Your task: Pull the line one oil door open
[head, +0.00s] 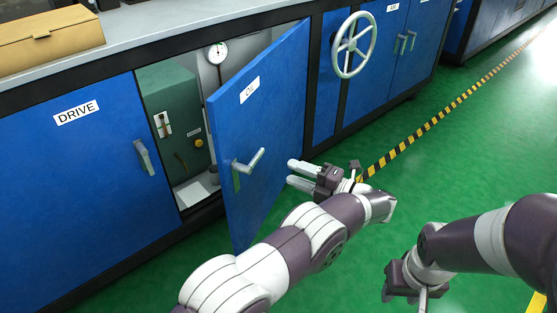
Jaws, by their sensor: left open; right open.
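The blue oil door (261,125), with a white label near its top, stands part-way open, swung out from the cabinet. Its grey lever handle (247,167) is on the outer face near the free edge. My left gripper (291,174) is open and empty, a little to the right of the handle and apart from it, its fingers pointing at the door. My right gripper (416,294) is at the bottom right, far from the door; its fingers are partly hidden.
Inside the opening are a green unit (175,120) and a round gauge (217,53). The closed DRIVE door (85,180) is left. A handwheel (353,45) sticks out at right. Yellow-black tape (420,128) crosses the open green floor (475,140).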

